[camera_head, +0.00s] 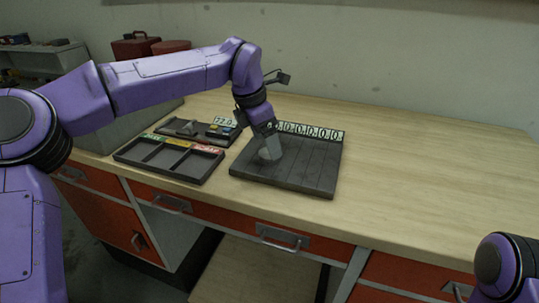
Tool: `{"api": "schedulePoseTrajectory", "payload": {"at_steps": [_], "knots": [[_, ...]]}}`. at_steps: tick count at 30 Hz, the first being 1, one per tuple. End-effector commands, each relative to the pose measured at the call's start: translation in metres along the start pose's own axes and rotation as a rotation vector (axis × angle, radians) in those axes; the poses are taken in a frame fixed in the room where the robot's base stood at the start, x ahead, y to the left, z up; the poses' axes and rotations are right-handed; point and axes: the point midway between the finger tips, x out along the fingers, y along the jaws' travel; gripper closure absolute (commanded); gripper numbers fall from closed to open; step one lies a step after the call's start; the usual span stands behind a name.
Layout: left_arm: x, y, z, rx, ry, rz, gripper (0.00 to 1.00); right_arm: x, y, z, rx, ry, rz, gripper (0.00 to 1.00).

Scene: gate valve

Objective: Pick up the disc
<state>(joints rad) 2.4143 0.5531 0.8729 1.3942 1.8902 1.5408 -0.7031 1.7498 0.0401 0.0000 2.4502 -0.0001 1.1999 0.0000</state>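A light grey piece (270,149), which may be the disc, is at the left part of a dark grooved tray (310,178) on the workbench. Its upper part is hidden by my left gripper (265,131), which points down right at it. The fingertips are small and dark and overlap the piece, so I cannot tell whether they grip it or only touch it. I also cannot tell whether the piece rests on the tray. My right gripper is out of view; only a piece of my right arm shows at the lower right.
Left of the grooved tray lies a dark tray with three compartments (168,159) and coloured labels. Behind it is another tray with small parts (198,131). A row of number tiles (310,131) lines the grooved tray's back edge. The bench's right side (430,165) is clear.

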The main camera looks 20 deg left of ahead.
Motion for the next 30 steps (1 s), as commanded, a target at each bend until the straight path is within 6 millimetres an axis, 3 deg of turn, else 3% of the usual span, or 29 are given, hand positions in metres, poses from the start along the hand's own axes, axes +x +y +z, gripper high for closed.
{"api": "schedulePoseTrajectory", "payload": {"at_steps": [6, 12, 13, 18, 20, 26, 30], "knots": [[0.032, 0.002, -0.002, -0.002, 0.001, -0.001, 0.13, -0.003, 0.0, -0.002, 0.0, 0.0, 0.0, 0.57], [0.034, 0.002, -0.003, -0.004, 0.0, 0.0, 0.13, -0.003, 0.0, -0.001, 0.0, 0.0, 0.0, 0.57], [0.034, 0.002, -0.003, -0.004, 0.0, 0.0, 0.16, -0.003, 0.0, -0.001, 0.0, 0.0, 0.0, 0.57], [0.033, 0.002, -0.003, -0.005, 0.0, 0.0, 0.72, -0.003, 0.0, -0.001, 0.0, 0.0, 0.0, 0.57], [0.033, 0.002, -0.003, -0.004, 0.0, 0.0, 0.89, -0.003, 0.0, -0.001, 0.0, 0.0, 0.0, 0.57], [0.032, 0.002, -0.003, -0.004, -0.002, 0.001, 0.89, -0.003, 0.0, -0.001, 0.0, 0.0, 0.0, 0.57], [0.02, 0.002, 0.001, -0.004, -0.005, 0.002, 0.89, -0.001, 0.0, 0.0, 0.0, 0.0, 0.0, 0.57]]}}
